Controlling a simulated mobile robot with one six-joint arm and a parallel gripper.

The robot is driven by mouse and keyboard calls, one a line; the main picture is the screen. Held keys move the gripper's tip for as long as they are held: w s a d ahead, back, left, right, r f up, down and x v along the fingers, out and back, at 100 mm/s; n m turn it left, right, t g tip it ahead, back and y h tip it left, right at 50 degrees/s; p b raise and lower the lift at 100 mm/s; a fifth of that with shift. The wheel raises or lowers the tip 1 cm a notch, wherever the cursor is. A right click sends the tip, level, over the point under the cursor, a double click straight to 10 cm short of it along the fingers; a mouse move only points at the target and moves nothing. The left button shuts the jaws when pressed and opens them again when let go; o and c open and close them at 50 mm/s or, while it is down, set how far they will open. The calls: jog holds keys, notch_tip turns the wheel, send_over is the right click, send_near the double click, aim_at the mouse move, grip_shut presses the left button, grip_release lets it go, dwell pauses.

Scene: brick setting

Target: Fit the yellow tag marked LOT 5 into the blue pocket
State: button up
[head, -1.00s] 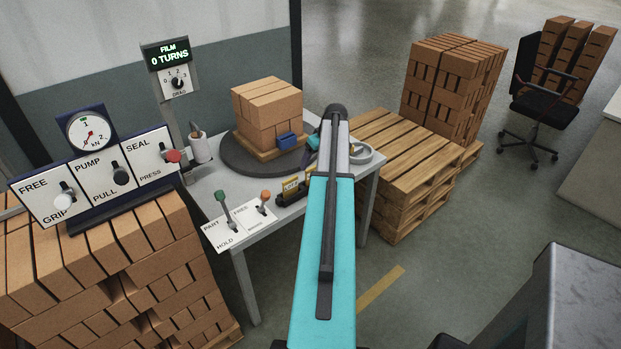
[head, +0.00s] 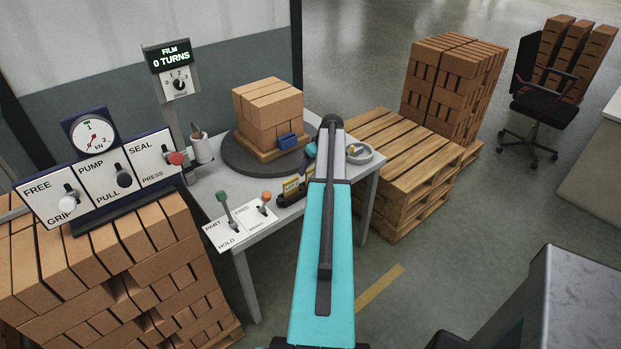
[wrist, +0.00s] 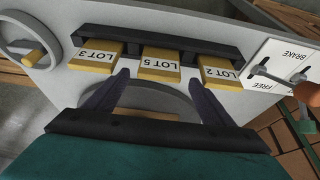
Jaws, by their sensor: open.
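The yellow tag marked LOT 5 (wrist: 160,65) sits in the middle of a dark rack (wrist: 160,40) in the wrist view, between yellow tags marked LOT 3 (wrist: 96,56) and LOT 2 (wrist: 218,72). My gripper (wrist: 160,78) is open and empty, its two dark fingertips on either side of the LOT 5 tag's near end; I cannot tell whether they touch anything. In the head view the blue pocket (head: 287,140) is on the front of the brick stack (head: 268,108) on the turntable. My arm hides part of the rack (head: 284,201) there.
The round dark turntable (head: 236,158) stands on a grey table (head: 205,182). A panel with PART/HOLD and brake levers (head: 240,222) lies close beside the rack.

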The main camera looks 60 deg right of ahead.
jog(key=shift+p+x, duration=0.4)
jog(key=shift+x, duration=1)
jog(key=shift+d, duration=0.1)
jog(key=c, duration=1.2)
jog(key=shift+o, duration=0.2)
jog(key=shift+r, duration=0.15)
jog(key=shift+r+b, duration=0.75)
jog(key=shift+r, duration=0.3)
jog(key=s+a+r+b, duration=0.1)
jog(key=s+a+b, duration=0.1)
jog(key=s, duration=0.5)
jog(key=s+a+r+b, duration=0.1)
jog(key=s+a+b, duration=0.1)
jog(key=s, duration=0.6)
jog(key=shift+s+a+r+b, duration=0.2)
jog(key=shift+a+r+b, duration=0.15)
jog(key=shift+b, duration=0.1)
